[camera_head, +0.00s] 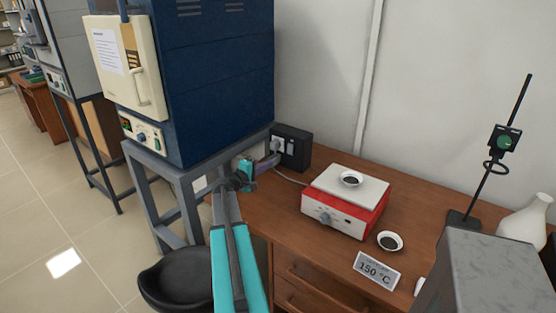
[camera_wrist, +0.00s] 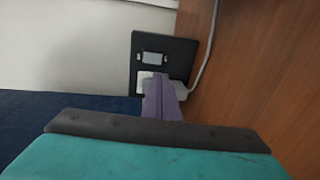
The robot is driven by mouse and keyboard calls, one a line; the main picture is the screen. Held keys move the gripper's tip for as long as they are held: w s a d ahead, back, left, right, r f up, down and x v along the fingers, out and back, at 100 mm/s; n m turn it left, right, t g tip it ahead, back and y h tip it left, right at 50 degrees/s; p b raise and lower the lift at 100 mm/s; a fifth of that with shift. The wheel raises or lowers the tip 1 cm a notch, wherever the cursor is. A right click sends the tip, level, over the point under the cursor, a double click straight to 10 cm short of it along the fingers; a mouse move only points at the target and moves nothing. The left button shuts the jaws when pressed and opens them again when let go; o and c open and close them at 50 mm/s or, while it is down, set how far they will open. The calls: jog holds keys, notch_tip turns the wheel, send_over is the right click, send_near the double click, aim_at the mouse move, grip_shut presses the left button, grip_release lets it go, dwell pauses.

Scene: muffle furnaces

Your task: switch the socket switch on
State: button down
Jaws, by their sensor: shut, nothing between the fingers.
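The socket is a black box (camera_head: 297,158) against the wall at the back left of the wooden desk. It also shows in the wrist view as a dark plate (camera_wrist: 181,54), with a small pale rectangular piece (camera_wrist: 154,58) that looks like its switch. A white plug with a cable sits in the socket, partly hidden behind my fingers in the wrist view. My gripper (camera_head: 274,158) is shut and empty, its purple fingers (camera_wrist: 161,78) pointing at the socket. The fingertips overlap the socket's lower part in the wrist view; I cannot tell whether they touch it. The switch's position is too small to read.
A blue muffle furnace (camera_head: 215,75) on a grey stand (camera_head: 152,165) stands close left of the socket. A red and white hotplate (camera_head: 340,216) with a dish stands right of it. A pale cable (camera_wrist: 207,57) runs from the socket over the desk (camera_head: 290,215).

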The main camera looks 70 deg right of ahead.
jog(key=shift+w+d, duration=0.1)
dwell(0.3)
jog(key=p, duration=0.5)
send_near(289, 153)
jog(key=shift+s+x, duration=0.2)
jog(key=shift+x, duration=3)
jog(key=shift+w+f, duration=0.1)
jog(key=shift+w, duration=0.05)
